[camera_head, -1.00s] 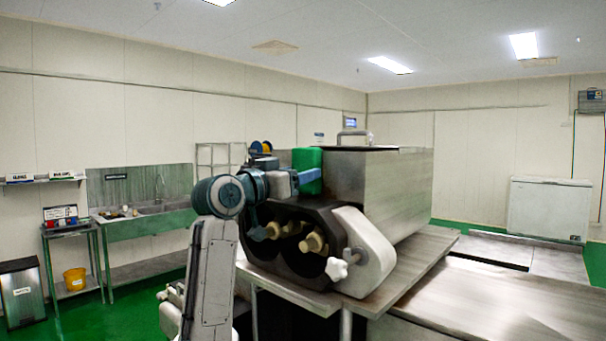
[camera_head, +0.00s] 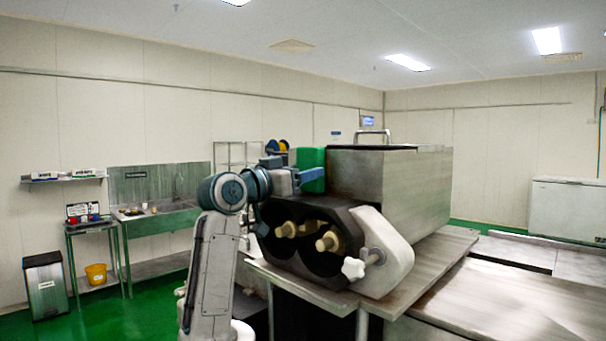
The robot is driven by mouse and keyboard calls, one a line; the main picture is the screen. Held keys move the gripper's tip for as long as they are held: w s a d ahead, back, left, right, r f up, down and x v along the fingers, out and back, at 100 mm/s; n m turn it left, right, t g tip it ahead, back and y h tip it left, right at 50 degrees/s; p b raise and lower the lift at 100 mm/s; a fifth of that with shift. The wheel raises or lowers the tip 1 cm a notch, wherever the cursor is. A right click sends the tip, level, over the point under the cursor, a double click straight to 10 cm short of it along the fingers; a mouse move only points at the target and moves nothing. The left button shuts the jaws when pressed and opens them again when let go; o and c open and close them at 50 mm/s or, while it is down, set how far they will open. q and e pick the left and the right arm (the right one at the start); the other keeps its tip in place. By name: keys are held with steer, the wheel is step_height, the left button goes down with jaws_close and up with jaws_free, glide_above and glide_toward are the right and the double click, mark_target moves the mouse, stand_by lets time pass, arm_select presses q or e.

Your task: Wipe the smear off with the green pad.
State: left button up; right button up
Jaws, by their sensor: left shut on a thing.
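The green pad (camera_head: 312,168) is an upright green block at the left front edge of the machine's steel hopper (camera_head: 388,186). My left gripper (camera_head: 300,178) is shut on the pad from its left side, with the arm coming up from below. The pad is against or very close to the hopper's left end; I cannot tell if it touches. No smear can be made out; the hopper's left side is hidden from this view. My right gripper is not in view.
The encrusting machine's dark front has two round openings with tan rollers (camera_head: 328,242) and a white star knob (camera_head: 353,268). A steel table (camera_head: 435,262) lies under and right of it. A sink (camera_head: 165,215) and a yellow bucket (camera_head: 96,273) stand at the left wall.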

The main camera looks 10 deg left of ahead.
arm_select(q)
steer(key=shift+r+b+v, duration=0.2)
steer(key=shift+b+v, duration=0.1)
steer(key=shift+v, duration=0.95)
steer(key=shift+r+b+v, duration=0.2)
steer(key=shift+b+v, duration=0.05)
steer(key=shift+v, duration=0.95)
steer(key=shift+s, duration=0.2)
steer(key=v, duration=0.2)
steer(key=shift+s+a+b, duration=0.3)
steer(key=shift+b, duration=0.1)
steer(key=shift+d, duration=0.1)
steer(key=shift+w, duration=0.15)
